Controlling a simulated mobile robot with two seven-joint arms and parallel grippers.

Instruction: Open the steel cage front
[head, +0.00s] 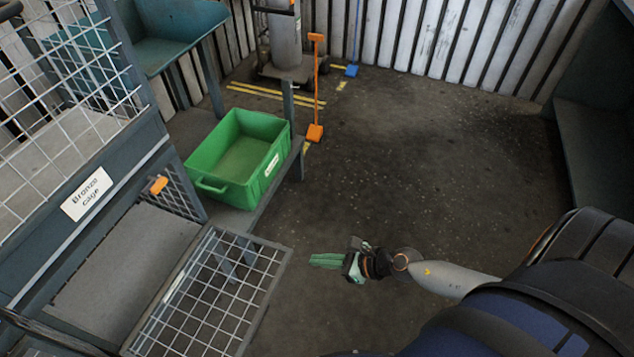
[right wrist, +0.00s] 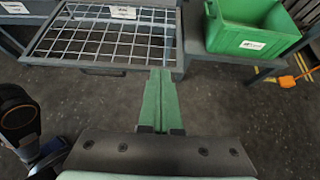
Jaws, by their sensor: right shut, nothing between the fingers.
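A wire-mesh cage front (head: 212,292) in a grey frame sticks out, folded down, from the lower compartment at bottom left of the head view. The compartment's grey floor (head: 125,262) shows behind it. The mesh front also fills the top left of the right wrist view (right wrist: 105,40), with a white label too small to read. My right gripper (head: 326,261) has green fingers, shut and empty. It is over the floor just right of the mesh front's outer edge, apart from it in the head view. My left gripper is not in view.
Above stands a mesh compartment labelled "Bronze cage" (head: 87,194). A green bin (head: 238,158) stands on a low shelf beside the cages. An orange-handled tool (head: 316,90) stands behind. The dark floor (head: 430,160) to the right is clear.

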